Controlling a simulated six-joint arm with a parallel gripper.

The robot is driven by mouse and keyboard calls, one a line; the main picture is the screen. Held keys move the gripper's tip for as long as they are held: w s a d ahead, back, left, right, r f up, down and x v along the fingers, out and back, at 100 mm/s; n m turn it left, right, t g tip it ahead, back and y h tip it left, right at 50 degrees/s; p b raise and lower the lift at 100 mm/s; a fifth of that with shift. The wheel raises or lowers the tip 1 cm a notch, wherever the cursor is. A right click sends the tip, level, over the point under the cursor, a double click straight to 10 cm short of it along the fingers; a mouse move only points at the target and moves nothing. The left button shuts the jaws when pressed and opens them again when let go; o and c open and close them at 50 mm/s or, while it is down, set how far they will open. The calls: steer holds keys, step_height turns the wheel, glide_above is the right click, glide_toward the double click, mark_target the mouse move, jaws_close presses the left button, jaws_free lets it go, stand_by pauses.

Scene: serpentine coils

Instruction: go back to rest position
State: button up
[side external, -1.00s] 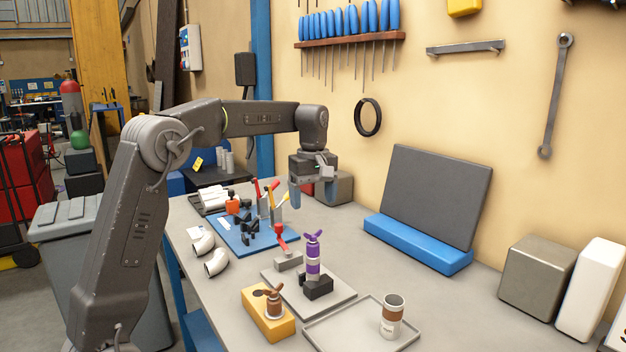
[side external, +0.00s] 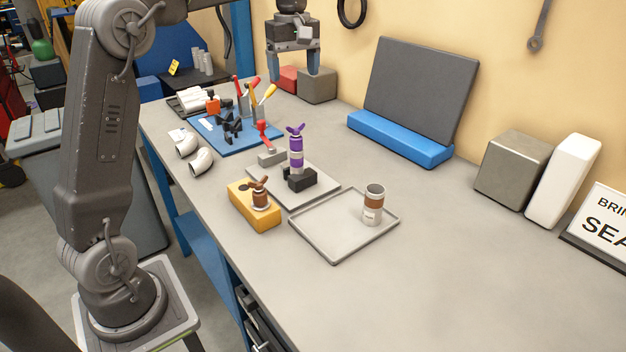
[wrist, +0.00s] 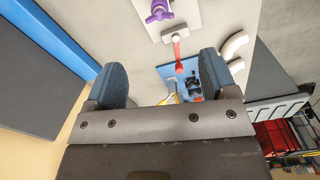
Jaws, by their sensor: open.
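My gripper (side external: 293,64) is open and empty, raised above the far part of the workbench near the wall. Its two blue fingers point down and stand apart, and they also show in the wrist view (wrist: 162,80). A purple-handled valve piece (side external: 296,150) stands upright in a black holder (side external: 300,180) on a grey plate (side external: 318,188), well in front of the gripper. A brown-banded cylinder (side external: 373,204) stands on a grey tray (side external: 335,250). A brown winged piece (side external: 260,194) sits upright in a yellow block (side external: 262,220).
A blue mat (side external: 212,143) with tools and black parts lies at the far left, beside white elbow pipes (side external: 200,162). A red box (side external: 288,78) and a grey box (side external: 317,86) stand close below the gripper. A blue-based panel (side external: 400,140) stands by the wall. The bench's front right is clear.

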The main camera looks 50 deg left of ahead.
steer(key=s+d+r+m+t, duration=0.1)
steer(key=s+d+m+t, duration=0.1)
steer(key=s+d+m, duration=0.4)
steer(key=s+d+f+m+t, duration=0.1)
steer(key=s+d+f+m, duration=0.3)
steer(key=s, duration=0.5)
steer(key=s+d+f+m+t, duration=0.2)
steer(key=s+d+f+m, duration=0.3)
steer(key=s, duration=0.4)
steer(key=shift+d+f+m, duration=0.3)
steer(key=shift+d+f, duration=0.15)
steer(key=shift+d, duration=0.35)
